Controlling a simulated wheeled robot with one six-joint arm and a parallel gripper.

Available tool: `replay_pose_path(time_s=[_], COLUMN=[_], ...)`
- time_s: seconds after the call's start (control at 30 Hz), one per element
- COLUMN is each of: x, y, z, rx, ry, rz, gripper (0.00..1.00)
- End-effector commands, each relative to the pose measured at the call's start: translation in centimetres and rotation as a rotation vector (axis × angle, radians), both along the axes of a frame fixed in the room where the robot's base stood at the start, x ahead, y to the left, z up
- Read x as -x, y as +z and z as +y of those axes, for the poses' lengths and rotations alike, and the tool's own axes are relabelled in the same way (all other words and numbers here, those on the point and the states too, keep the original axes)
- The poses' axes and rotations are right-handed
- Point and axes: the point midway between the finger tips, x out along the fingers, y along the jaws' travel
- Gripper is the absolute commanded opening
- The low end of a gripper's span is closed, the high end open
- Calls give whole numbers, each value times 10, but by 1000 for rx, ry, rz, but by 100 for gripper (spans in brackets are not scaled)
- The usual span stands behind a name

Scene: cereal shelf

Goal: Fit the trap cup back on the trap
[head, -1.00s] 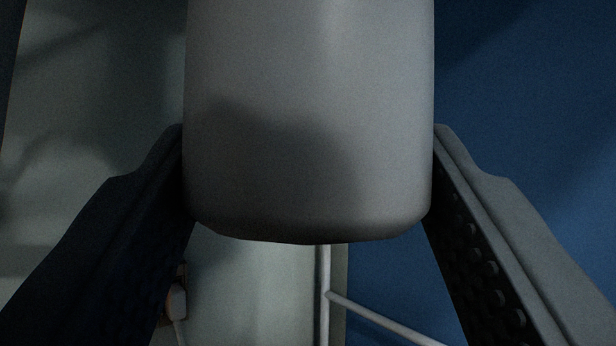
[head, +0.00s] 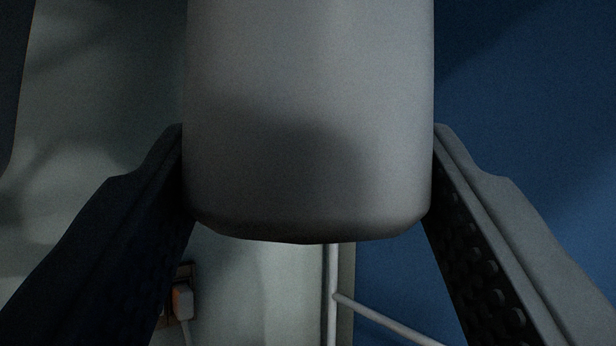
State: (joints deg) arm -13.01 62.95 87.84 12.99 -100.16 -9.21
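A large smooth grey cup, the trap cup (head: 310,120), fills the upper middle of the head view, its rounded lower end toward the bottom of the picture. My gripper (head: 308,185) has one dark finger against each side of the cup and is shut on it. The cup's upper end runs out of the top of the picture. I cannot see the trap; it is either behind the cup or outside the view.
A blue surface (head: 530,150) fills the right side, and a pale grey-green wall (head: 90,120) the left. A thin white pipe (head: 331,295) with a slanting branch shows below the cup. A small plug-like item with a cord (head: 182,301) is at lower left.

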Motion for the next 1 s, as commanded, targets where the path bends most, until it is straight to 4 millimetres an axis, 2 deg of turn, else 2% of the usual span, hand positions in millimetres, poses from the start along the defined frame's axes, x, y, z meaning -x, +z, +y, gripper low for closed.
replay_pose_path(time_s=[1.0], x=[0], y=[18], z=[0], rx=[0], ry=[0], rz=[-1], gripper=[19])
